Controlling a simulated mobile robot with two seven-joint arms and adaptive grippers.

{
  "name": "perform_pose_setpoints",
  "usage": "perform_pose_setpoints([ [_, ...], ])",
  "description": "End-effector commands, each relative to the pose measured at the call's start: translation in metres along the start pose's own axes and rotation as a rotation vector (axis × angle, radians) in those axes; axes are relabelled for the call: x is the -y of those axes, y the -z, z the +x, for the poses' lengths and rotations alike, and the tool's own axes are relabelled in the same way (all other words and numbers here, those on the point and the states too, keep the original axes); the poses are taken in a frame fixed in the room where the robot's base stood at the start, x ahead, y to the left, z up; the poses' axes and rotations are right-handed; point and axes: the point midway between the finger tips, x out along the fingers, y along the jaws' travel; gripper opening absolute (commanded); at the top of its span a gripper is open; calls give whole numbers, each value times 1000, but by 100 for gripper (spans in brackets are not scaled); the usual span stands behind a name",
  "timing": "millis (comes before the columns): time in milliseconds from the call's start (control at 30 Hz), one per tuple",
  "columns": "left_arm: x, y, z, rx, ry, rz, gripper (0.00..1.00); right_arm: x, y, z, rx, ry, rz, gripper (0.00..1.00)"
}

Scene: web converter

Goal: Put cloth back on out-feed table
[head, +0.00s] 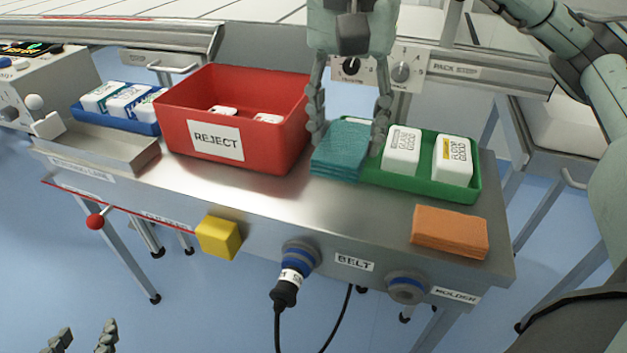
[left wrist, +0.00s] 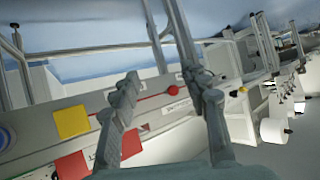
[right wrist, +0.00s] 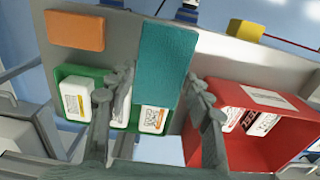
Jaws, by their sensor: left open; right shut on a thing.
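A folded teal cloth (head: 341,153) is in my right gripper (head: 347,142), with one finger on each side of it. It is between the red bin and the green tray and covers the tray's left end. I cannot tell whether it touches the table. It also shows in the right wrist view (right wrist: 166,60), between the fingers. A folded orange cloth (head: 449,231) lies at the table's front right corner, also in the right wrist view (right wrist: 75,31). The steel table (head: 250,195) carries these things. My left gripper (head: 82,341) is open and empty, low at the left, away from the table.
The red REJECT bin (head: 180,115) holds several white packs. The green tray (head: 420,184) holds white packs. A blue tray (head: 147,127) with packs is at the left. A yellow block (head: 218,237) and a connector (head: 288,285) are at the front edge. The front middle tabletop is clear.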

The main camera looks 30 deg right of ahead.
Motion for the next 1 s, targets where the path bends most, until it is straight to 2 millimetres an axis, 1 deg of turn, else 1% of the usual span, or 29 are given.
perform_pose_setpoints([
  [67,-2,3,1,-19,-5,-2,45,0,0,6,1,-2,0,9],
  [200,-13,24,2,-122,-28,-9,45,-1,0,32,2,-5,1,9],
  [300,-18,36,0,-173,-38,-13,45,-1,0,48,1,-4,2,9],
  [467,-22,47,-2,-222,-48,-18,45,0,0,64,1,-2,1,9],
  [700,-31,66,-6,-315,-67,-28,45,0,0,96,1,-2,2,9],
  [800,-32,69,-7,-330,-70,-30,45,0,0,101,-1,-1,1,9],
  [1000,-32,69,-7,-331,-70,-30,45,1,0,100,-1,0,1,9],
])
